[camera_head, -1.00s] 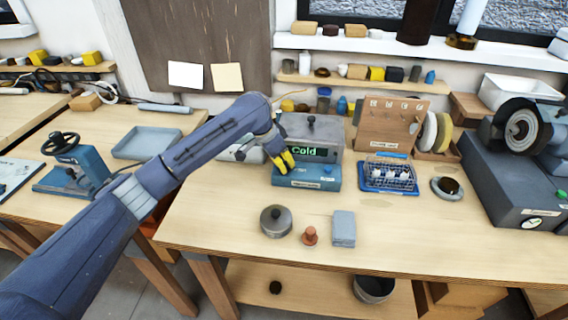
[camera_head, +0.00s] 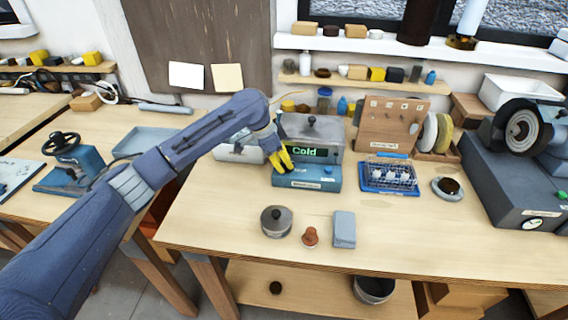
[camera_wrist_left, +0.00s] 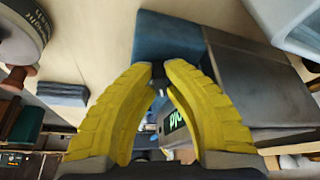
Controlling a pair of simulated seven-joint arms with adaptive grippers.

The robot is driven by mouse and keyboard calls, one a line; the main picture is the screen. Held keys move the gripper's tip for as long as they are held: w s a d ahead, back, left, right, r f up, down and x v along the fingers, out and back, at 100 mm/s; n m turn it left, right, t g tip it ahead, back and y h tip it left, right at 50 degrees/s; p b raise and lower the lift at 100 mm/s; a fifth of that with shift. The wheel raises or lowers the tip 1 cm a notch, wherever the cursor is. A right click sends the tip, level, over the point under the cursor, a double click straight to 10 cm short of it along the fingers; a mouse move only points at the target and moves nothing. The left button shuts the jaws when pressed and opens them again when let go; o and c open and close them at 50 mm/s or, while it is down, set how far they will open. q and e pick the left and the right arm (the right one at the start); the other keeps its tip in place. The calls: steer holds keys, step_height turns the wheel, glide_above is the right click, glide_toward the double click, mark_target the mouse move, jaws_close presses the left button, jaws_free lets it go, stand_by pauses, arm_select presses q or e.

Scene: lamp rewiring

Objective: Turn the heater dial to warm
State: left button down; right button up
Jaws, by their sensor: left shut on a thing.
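The heater (camera_head: 318,143) is a grey box with a lid knob on a blue base (camera_head: 312,178); its display (camera_head: 306,152) reads "Cold" in green. My left gripper (camera_head: 286,168) is at the left end of the heater's front, just above the base. In the left wrist view its yellow fingers (camera_wrist_left: 160,75) nearly meet at the tips around a small dark piece, probably the dial, which the fingers mostly hide. The grey box (camera_wrist_left: 245,85) and blue base (camera_wrist_left: 165,38) also show there. My right gripper is not in view.
In front of the heater stand a round lidded pot (camera_head: 276,221), a small reddish-brown knobbed piece (camera_head: 310,236) and a grey-blue block (camera_head: 344,229). A blue tray with a wire basket (camera_head: 389,175) is to the right. The front right of the table is clear.

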arm_select(q)
steer(key=c, duration=1.4)
jaws_free()
steer(key=shift+c, duration=0.2)
steer(key=shift+n, duration=0.3)
steer(key=shift+s+n+t, duration=0.1)
steer(key=shift+n+t, duration=0.4)
steer(key=shift+n, duration=0.5)
steer(key=v, duration=1.7)
steer(key=w+a+r+n+t+h, duration=0.2)
steer(key=w+a+r+n+t, duration=0.4)
steer(key=n, duration=1.1)
steer(key=shift+w+a+r+t, duration=0.4)
steer(key=shift+w+a+r, duration=1.65)
steer(key=shift+w+r, duration=1)
steer(key=shift+w+f, duration=0.35)
steer(key=shift+f, duration=0.05)
